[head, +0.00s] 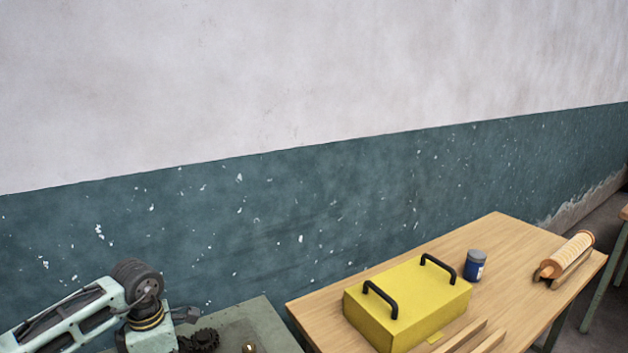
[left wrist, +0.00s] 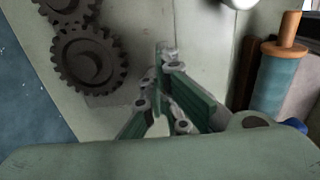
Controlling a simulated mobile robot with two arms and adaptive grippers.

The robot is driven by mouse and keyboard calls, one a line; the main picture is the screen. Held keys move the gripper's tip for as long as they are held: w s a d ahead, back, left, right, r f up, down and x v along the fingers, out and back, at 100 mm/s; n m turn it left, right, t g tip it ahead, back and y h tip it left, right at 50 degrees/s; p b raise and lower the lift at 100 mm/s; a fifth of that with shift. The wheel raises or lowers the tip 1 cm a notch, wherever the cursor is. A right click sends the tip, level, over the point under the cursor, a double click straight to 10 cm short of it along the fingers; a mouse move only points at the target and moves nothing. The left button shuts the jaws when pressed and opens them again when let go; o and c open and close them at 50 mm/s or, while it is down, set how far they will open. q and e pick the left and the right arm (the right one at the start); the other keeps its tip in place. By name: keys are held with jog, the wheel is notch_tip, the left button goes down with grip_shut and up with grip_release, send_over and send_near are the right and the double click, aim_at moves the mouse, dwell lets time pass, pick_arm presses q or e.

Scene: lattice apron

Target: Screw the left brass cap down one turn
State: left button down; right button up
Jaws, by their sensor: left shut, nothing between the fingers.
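My left gripper (left wrist: 163,82) shows in the left wrist view, shut with nothing between its fingers, over a pale grey-green surface. In the head view my left arm comes in at the lower left, and its fingers are below the frame. A small brass-coloured piece (head: 249,348) is cut off by the bottom edge of the head view; I cannot tell whether it is the left brass cap. No brass cap can be made out in the left wrist view. My right gripper is in neither view.
Dark gears (left wrist: 88,60) lie left of the fingers. A teal roll with an orange-brown handle (left wrist: 287,38) is at the right. A wooden table (head: 497,232) holds a yellow toolbox (head: 420,290), a blue jar (head: 475,266) and a ribbed roller (head: 572,250). A wall stands behind.

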pick_arm(q)
jog(key=shift+s+f, duration=0.1)
jog(key=shift+s, duration=0.25)
dwell(0.5)
jog(key=shift+d, duration=0.35)
notch_tip(320, 180, up, 6)
jog(key=p, duration=0.3)
jog(key=shift+d, duration=0.1)
jog(key=shift+r, duration=0.2)
